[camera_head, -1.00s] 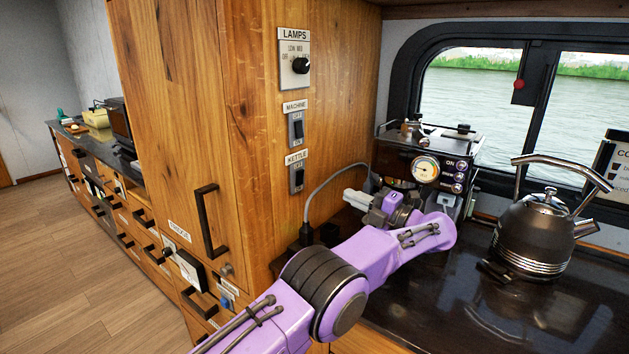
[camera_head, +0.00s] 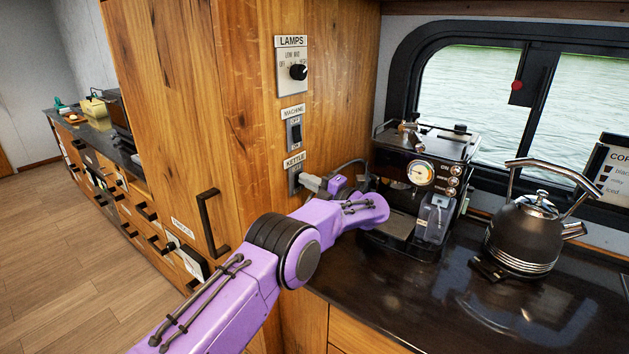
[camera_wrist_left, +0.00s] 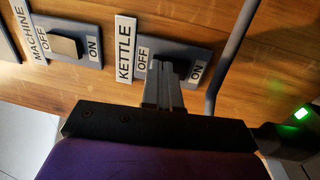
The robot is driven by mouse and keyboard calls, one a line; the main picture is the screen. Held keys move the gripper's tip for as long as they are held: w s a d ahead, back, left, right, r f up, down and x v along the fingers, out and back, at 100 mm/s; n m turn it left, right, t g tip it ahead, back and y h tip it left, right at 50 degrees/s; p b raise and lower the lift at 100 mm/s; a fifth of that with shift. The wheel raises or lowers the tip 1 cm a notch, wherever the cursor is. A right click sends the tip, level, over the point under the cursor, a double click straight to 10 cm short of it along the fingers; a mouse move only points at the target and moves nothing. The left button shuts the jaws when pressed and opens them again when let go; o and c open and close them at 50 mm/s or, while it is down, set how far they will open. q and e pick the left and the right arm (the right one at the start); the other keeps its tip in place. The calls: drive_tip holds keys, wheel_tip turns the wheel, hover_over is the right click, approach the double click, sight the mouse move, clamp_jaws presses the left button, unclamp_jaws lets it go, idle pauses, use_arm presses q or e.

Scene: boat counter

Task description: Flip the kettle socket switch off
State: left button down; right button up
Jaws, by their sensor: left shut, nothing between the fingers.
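The kettle socket switch (camera_head: 295,181) is on the wooden cabinet side, under a KETTLE label. In the left wrist view its grey plate (camera_wrist_left: 196,55) shows OFF and ON labels. My left gripper (camera_head: 305,180) is shut and empty, with its fingertips over the middle of that plate. The fingertips also show in the left wrist view (camera_wrist_left: 167,72). They hide most of the switch rocker, so I cannot tell its position or whether they touch it. My right gripper is not in view.
The machine switch (camera_head: 294,131) is just above, and the lamps knob (camera_head: 298,72) is higher up. A cable runs beside the kettle switch. The coffee machine (camera_head: 421,176) and kettle (camera_head: 531,234) stand on the dark counter to the right.

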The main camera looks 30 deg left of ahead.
use_arm(q)
drive_tip(key=shift+d, duration=0.1)
drive_tip(key=s+d+r+b, duration=0.1)
drive_tip(key=d+b, duration=0.3)
drive_tip(key=d, duration=0.9)
drive_tip(key=shift+d+r+h+b, duration=0.3)
drive_tip(key=shift+r+h+b, duration=0.1)
drive_tip(key=shift+r, duration=0.15)
